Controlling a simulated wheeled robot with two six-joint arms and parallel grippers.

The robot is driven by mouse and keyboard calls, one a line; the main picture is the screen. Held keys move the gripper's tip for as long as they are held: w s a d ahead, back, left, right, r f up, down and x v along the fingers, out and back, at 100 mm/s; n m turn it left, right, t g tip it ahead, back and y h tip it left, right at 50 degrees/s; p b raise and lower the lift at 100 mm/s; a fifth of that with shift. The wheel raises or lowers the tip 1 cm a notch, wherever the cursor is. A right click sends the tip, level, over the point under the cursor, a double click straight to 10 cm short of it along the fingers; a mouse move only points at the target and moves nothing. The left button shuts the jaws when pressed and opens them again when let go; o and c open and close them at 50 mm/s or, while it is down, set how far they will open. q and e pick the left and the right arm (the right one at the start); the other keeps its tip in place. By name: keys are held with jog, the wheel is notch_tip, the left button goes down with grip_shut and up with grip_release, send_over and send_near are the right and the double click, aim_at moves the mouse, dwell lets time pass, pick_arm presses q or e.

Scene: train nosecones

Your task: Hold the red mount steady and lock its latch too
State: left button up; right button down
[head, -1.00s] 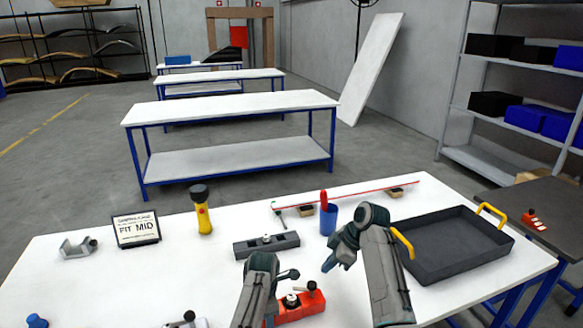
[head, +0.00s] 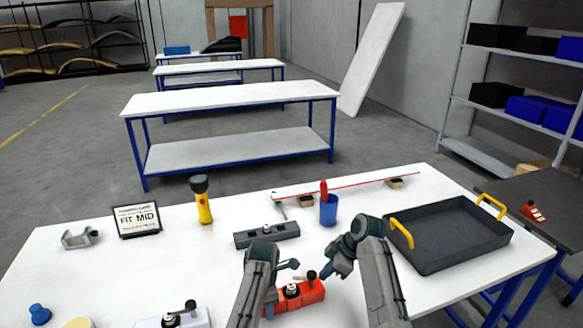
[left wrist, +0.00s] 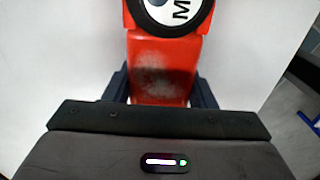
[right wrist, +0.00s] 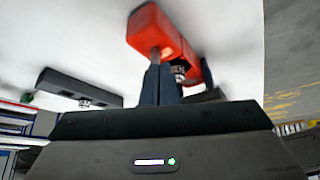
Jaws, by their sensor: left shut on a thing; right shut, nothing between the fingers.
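The red mount (head: 312,291) lies on the white table in front of me, partly behind my left arm in the head view. It has a round white-topped dial and a black knob (head: 311,275). In the left wrist view, the fingers of my left gripper (left wrist: 161,88) stand on both sides of the mount's red end (left wrist: 160,65), shut on it. My right gripper (head: 326,272) is shut and empty, close beside the knob. In the right wrist view, its fingertips (right wrist: 160,70) are at the mount (right wrist: 165,35); I cannot tell whether they touch. The latch's state is unclear.
A grey mount (head: 266,235) lies behind. A blue cup (head: 328,210) and a dark tray (head: 450,238) with yellow handles stand to the right. A flashlight (head: 203,200), a sign (head: 137,220) and a white mount (head: 175,319) are to the left. The table's left middle is clear.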

jog(key=shift+f, duration=0.4)
jog(key=shift+w+a, duration=0.15)
jog(key=shift+a, duration=0.15)
dwell(0.5)
jog(key=shift+w+d, duration=0.1)
jog(key=shift+w, duration=0.5)
dwell(0.4)
jog(key=shift+d, duration=0.1)
notch_tip(320, 180, up, 6)
jog(key=shift+d, duration=0.35)
dwell(0.4)
